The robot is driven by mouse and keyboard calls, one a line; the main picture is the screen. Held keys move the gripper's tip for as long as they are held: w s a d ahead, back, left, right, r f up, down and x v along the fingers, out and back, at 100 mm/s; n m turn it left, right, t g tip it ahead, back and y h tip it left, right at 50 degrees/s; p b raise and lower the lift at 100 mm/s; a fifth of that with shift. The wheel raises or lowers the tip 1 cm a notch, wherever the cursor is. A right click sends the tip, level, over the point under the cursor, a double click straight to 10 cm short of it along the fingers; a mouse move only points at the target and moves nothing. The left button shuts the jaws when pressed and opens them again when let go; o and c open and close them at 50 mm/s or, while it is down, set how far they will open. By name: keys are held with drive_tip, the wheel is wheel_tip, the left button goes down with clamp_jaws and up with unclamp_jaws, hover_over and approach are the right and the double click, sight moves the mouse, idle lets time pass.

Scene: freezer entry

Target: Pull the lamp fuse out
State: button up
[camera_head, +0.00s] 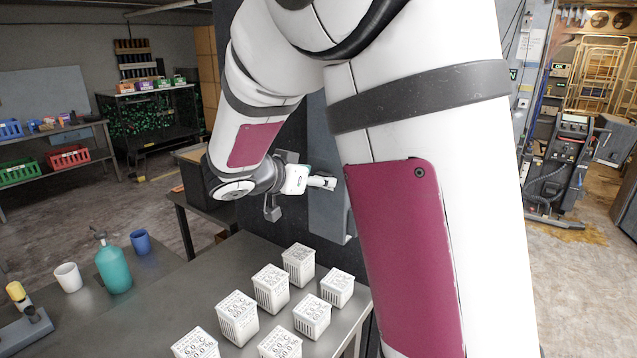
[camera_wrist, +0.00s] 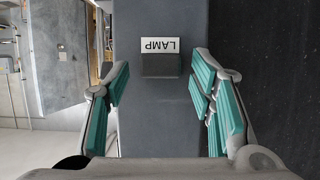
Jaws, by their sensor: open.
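In the wrist view the lamp fuse (camera_wrist: 160,66) is a small dark grey block on a grey upright panel (camera_wrist: 160,120). A white label reading LAMP (camera_wrist: 160,45), upside down in this view, sits against its edge. My gripper (camera_wrist: 161,78) is open, with teal-padded fingers to the left and right of the fuse line. There are gaps on both sides and nothing is held. In the head view my gripper (camera_head: 318,183) faces the grey panel (camera_head: 329,215). The fuse cannot be made out there, and my arm hides part of the panel.
Several white sensor-like boxes (camera_head: 238,316) stand on the metal table (camera_head: 170,300) below my arm. A teal bottle (camera_head: 113,270), a white cup (camera_head: 68,277) and a blue cup (camera_head: 140,241) stand to the left. Floor shows clear beyond the table.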

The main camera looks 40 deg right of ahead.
clamp_jaws()
drive_tip(key=shift+b, duration=0.45)
idle(0.6)
drive_tip(key=shift+s+a+b, duration=0.3)
drive_tip(key=shift+a+b, duration=0.35)
idle(1.7)
drive_tip(key=shift+a, duration=0.15)
drive_tip(key=shift+s+a, duration=0.3)
drive_tip(key=shift+a, duration=0.55)
drive_tip(key=shift+s+a, duration=0.35)
drive_tip(key=shift+a, duration=0.45)
drive_tip(key=shift+s+a, duration=0.3)
drive_tip(key=shift+a, duration=0.55)
